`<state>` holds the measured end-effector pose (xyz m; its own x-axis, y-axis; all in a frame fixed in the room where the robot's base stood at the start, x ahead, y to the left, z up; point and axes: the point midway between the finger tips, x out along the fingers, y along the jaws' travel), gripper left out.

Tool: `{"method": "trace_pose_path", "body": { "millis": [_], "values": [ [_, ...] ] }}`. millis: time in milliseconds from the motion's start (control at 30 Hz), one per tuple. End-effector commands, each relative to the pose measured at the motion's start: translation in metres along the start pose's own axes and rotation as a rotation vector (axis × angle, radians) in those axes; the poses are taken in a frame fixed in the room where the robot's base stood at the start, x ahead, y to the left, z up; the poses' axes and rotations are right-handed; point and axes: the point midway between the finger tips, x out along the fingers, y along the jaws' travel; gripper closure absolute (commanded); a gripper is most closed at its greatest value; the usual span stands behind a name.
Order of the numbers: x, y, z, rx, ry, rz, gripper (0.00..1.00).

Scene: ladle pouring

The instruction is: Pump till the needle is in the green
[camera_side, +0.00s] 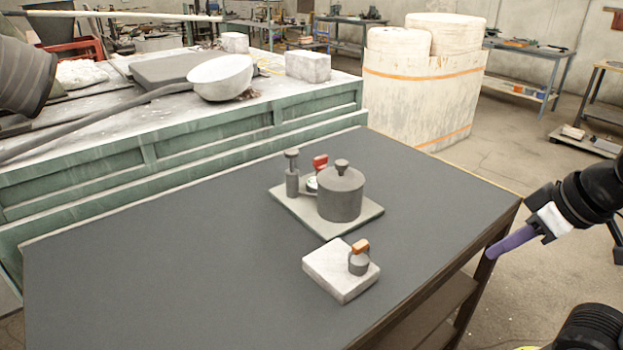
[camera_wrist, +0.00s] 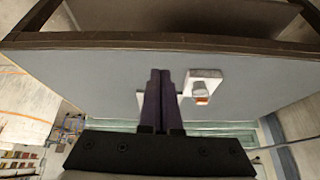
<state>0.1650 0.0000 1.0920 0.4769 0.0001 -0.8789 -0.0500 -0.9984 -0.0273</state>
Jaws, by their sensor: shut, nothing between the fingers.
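A pump assembly stands on a pale base plate (camera_side: 362,222) on the dark table. It has a grey upright pump with a knobbed plunger (camera_side: 292,165), a round grey tank (camera_side: 341,195) with a lid knob, and a small pale gauge (camera_side: 312,184) between them. A red part (camera_side: 320,162) shows behind the gauge. The gauge is partly hidden; its needle and green zone cannot be read. My gripper (camera_side: 490,254), with purple fingers, is shut and empty beyond the table's right edge, apart from the pump. In the wrist view my gripper (camera_wrist: 160,73) hides most of the assembly.
A white block (camera_side: 325,268) bearing a small grey piece with an orange top (camera_side: 360,246) sits nearer the front; the block also shows in the wrist view (camera_wrist: 204,76). The table's left part (camera_side: 150,260) is clear. A green-sided bench (camera_side: 180,140) stands behind.

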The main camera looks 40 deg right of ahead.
Motion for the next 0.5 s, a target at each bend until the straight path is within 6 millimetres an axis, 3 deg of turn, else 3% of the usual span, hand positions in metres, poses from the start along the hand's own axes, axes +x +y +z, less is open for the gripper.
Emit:
{"method": "trace_pose_path", "body": {
  "millis": [167,500],
  "values": [
    [-0.028,-0.003,-0.052,0.144,0.125,-0.017,1.0],
    [-0.069,-0.017,-0.199,0.391,0.282,-0.089,1.0]
  ]
}}
